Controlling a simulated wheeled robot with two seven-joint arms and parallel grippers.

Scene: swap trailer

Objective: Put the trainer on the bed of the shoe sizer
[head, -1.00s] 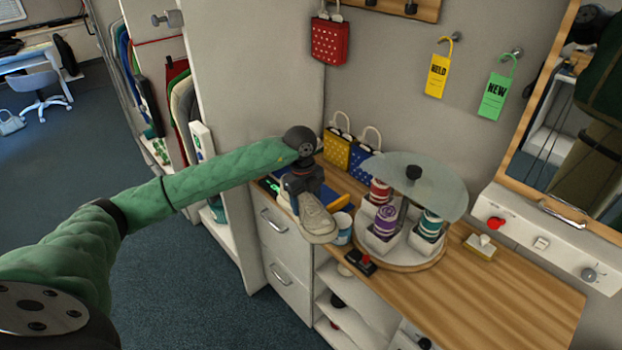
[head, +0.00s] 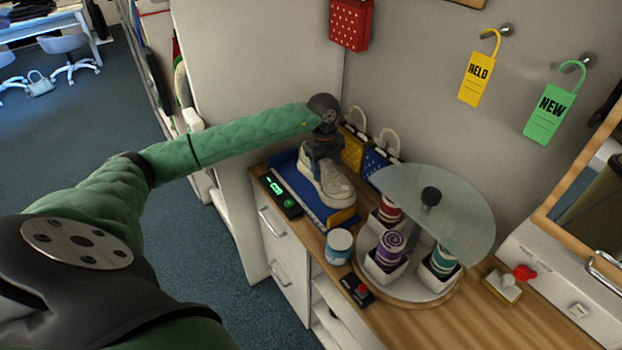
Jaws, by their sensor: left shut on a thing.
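The trainer (head: 330,188), a pale beige shoe, is at the back left of the wooden counter, over the blue bed (head: 317,207) of the shoe sizer. The sizer has a black box with a green display (head: 283,193) on its left and a yellow stop (head: 343,217) near the toe. My left gripper (head: 322,158) is shut on the trainer's upper from above. The trainer looks level with the bed, toe towards the yellow stop; I cannot tell if its sole touches the bed. My right gripper is not in view.
A blue-and-white tin (head: 339,246) stands in front of the sizer. Yellow (head: 352,152) and blue (head: 376,164) bags stand behind. A red-button box (head: 357,289) lies at the front edge.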

